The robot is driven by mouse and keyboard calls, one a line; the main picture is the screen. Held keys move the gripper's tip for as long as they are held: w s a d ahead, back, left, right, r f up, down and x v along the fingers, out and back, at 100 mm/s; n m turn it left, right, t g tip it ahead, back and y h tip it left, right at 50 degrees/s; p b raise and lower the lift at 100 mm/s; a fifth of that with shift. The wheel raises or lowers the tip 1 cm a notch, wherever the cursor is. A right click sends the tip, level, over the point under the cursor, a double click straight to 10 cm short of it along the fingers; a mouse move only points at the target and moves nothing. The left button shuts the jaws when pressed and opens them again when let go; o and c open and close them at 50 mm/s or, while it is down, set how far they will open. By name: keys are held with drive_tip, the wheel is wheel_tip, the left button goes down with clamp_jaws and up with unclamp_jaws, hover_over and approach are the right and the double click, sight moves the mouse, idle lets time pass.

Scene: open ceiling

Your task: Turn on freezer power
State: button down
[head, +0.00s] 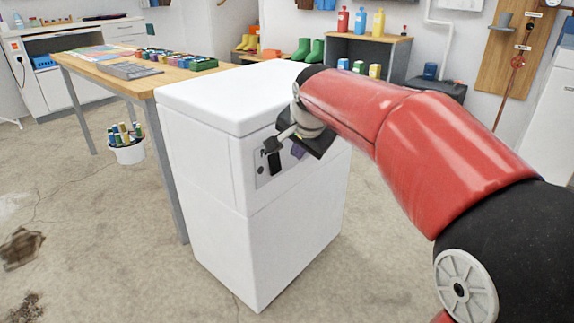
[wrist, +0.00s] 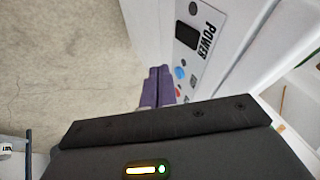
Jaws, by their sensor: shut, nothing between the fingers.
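The white freezer (head: 250,225) stands in the middle of the head view with its lid down. A grey control panel (head: 262,175) is on its front face, partly behind my gripper. In the wrist view the panel carries the word POWER (wrist: 207,40) beside a black switch (wrist: 187,36), with a blue round spot (wrist: 180,73) and a small red one (wrist: 178,93) nearer my fingers. My gripper (wrist: 158,72) has purple fingertips that are together and empty, close to the panel beside the blue spot. I cannot tell whether they touch it.
A wooden table (head: 145,85) with coloured jars and papers stands left of the freezer, with a white bucket (head: 128,153) underneath. A dark shelf (head: 367,50) with bottles is behind. The floor in front of the freezer is clear.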

idle(0.3)
approach(279, 169)
wheel_tip(279, 169, down, 5)
drive_tip(key=d, duration=0.3)
drive_tip(key=shift+w+a+f, duration=0.2)
drive_tip(key=shift+w+a, duration=1.35)
drive_tip(key=shift+a, duration=0.05)
drive_tip(key=shift+w+a+f+t+y+b, duration=0.1)
drive_tip(key=shift+a+f+t+y+b, duration=0.15)
drive_tip(key=shift+b, duration=0.8)
drive_tip(key=shift+r, duration=0.2)
